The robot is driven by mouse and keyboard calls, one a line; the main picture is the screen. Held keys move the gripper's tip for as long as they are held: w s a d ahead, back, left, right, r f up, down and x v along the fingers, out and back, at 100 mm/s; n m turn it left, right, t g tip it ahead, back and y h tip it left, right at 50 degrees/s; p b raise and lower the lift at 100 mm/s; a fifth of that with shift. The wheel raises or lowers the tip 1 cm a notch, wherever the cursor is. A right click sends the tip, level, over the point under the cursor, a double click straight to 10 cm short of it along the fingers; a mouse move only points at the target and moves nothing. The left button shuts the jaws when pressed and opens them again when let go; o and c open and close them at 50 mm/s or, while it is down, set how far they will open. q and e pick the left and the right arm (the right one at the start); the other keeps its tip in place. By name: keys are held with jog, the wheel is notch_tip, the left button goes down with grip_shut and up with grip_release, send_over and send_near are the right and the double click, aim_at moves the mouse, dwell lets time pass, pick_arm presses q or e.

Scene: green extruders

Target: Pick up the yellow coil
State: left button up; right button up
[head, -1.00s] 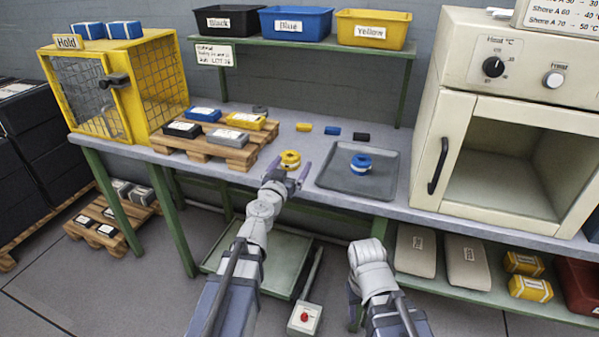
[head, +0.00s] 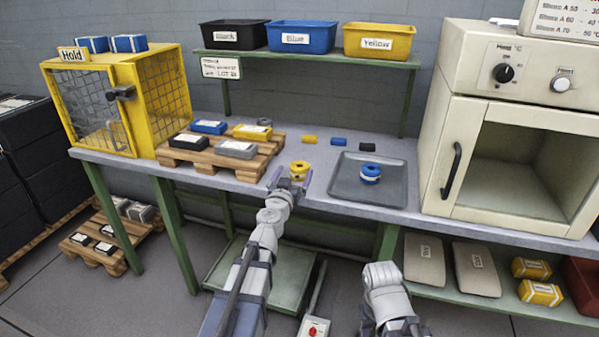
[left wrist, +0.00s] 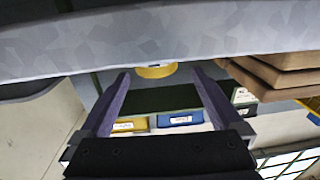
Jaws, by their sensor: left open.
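The yellow coil (head: 300,168) sits on the table near its front edge, left of the grey tray. My left gripper (head: 291,181) is open just in front of the coil, with its two purple fingers pointing toward it. In the left wrist view the coil (left wrist: 155,71) shows beyond and between the spread fingertips (left wrist: 161,76), partly cut off by the pale table edge. Nothing is held in these jaws. My right gripper (head: 382,285) hangs low in front of the table. Its fingers are not clear.
The grey tray (head: 346,192) holds a blue coil (head: 370,173). A wooden pallet (head: 208,165) with several labelled blocks stands to the left. Small yellow, blue and black pieces lie behind. A cream oven (head: 447,120) stands on the right. A shelf (head: 330,58) with bins crosses above.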

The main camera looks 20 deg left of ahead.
aim_at(298, 169)
pick_arm(q)
jog(key=w, duration=0.5)
jog(key=shift+d, duration=0.15)
jog(key=c, duration=1.4)
notch_tip(298, 169, up, 10)
jog(key=p, duration=1)
